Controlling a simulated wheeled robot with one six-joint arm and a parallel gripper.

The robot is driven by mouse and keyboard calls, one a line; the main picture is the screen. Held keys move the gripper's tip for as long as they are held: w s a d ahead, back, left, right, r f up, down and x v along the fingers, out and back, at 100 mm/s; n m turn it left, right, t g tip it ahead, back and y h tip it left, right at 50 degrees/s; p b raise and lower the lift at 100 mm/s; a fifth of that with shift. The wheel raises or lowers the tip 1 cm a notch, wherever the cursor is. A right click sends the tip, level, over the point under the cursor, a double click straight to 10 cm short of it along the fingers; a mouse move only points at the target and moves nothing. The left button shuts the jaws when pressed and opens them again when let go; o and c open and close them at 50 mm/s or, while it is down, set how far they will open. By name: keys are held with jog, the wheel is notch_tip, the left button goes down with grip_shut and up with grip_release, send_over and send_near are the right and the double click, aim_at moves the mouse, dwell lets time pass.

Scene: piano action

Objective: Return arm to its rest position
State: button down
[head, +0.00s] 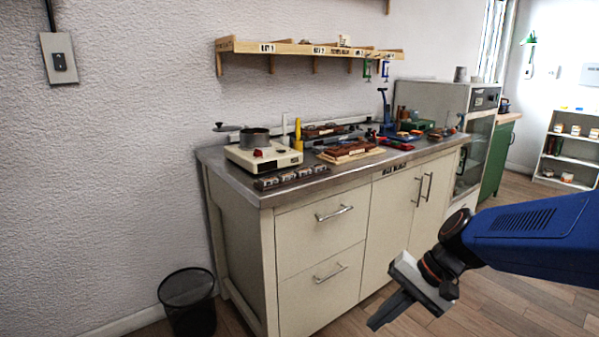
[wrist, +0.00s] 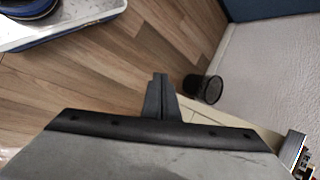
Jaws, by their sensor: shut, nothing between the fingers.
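My gripper (head: 388,311) is at the lower right of the head view, in front of the cream cabinet and below the level of its worktop. My blue arm (head: 540,232) reaches in from the right edge. In the wrist view the two dark fingers of my gripper (wrist: 160,82) are together, pointing toward the wooden floor. Nothing is between them.
The cabinet (head: 318,235) has a metal worktop (head: 235,173) with a hotplate (head: 263,157), a pot (head: 254,138) and tools. A black wire bin (head: 188,303) stands on the floor at its left; it also shows in the wrist view (wrist: 207,89). A wooden shelf (head: 300,48) hangs above.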

jog(key=s+d+r+n+t+h, duration=0.3)
jog(key=s+d+h, duration=0.4)
jog(key=s+d, duration=0.3)
jog(key=shift+s+d+r+n+t, duration=0.2)
jog(key=shift+d+n+t, duration=0.6)
jog(key=shift+n, duration=0.4)
